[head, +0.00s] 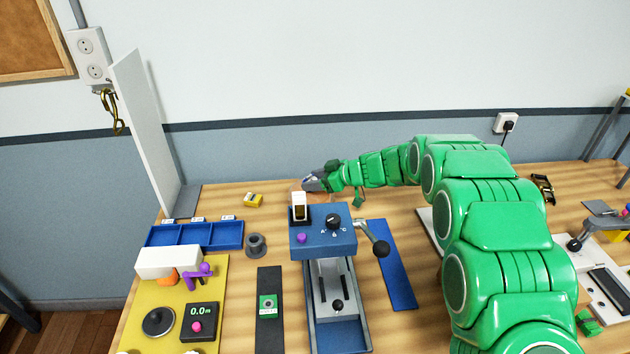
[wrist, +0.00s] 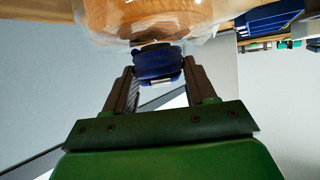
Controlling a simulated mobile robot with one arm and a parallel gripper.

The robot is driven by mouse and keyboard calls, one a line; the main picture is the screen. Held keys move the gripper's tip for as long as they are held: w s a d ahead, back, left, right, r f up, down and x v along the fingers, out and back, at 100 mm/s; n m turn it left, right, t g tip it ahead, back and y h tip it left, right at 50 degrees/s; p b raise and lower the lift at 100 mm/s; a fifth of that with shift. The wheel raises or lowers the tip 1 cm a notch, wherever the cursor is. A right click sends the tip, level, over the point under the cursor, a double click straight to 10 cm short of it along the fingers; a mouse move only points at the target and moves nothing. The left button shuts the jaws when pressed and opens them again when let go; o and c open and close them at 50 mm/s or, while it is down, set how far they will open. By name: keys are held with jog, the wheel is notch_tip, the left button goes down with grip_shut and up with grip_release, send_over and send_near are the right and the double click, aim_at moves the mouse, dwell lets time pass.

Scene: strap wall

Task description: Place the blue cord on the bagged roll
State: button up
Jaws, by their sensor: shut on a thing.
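My gripper (wrist: 157,80) is shut on the blue cord (wrist: 155,62), a small dark blue bundle held between both fingertips. In the wrist view the bagged roll (wrist: 150,18), an orange-brown round thing in clear plastic, fills the top middle, right by the cord. The cord's edge meets the bag in the picture; I cannot tell whether they touch. In the head view my gripper (head: 316,183) is at the back of the table, behind the blue machine. The cord cannot be made out there, and the roll is mostly hidden.
The blue machine (head: 322,243) with a lever stands in front of my gripper. A white upright panel (head: 147,130) stands at the back left.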

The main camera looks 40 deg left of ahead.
jog(key=shift+f, duration=0.1)
jog(key=o, duration=1)
jog(key=shift+f, duration=0.1)
jog(key=shift+o, duration=0.2)
jog(key=shift+d+r, duration=0.1)
jog(key=shift+r, duration=0.15)
jog(key=v, duration=1.1)
jog(key=shift+d, duration=0.35)
jog(key=shift+r, duration=0.1)
